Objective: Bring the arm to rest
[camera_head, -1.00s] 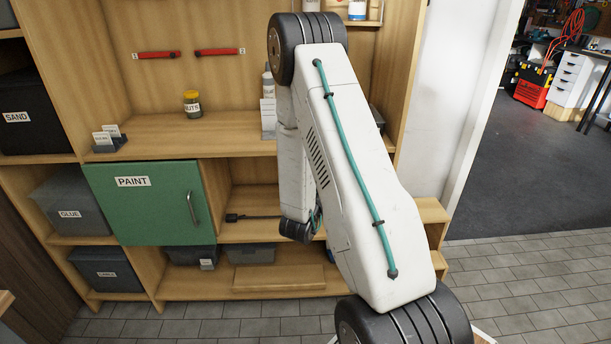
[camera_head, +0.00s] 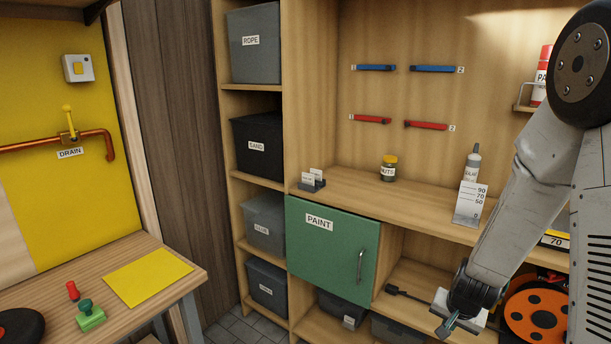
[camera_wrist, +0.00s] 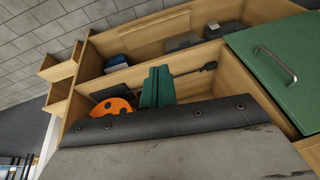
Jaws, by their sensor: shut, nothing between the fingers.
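My arm reaches down from the right edge in the head view, in front of the shelf unit. My gripper (camera_head: 447,326) is at its lower end, in front of the lower open shelf and to the right of the green PAINT door (camera_head: 325,255). In the wrist view my gripper (camera_wrist: 157,87) shows two teal fingers lying together, with nothing held between them. In the head view the fingers are small and partly blurred against the shelf. The gripper looks apart from the shelf, but I cannot tell the distance exactly.
An orange disc (camera_head: 535,315) with dark holes lies close right of the gripper. A dark long-handled tool (camera_head: 409,295) lies behind it. The door handle (camera_head: 361,266) sticks out. A workbench (camera_head: 150,251) with stamps and yellow paper stands at the left.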

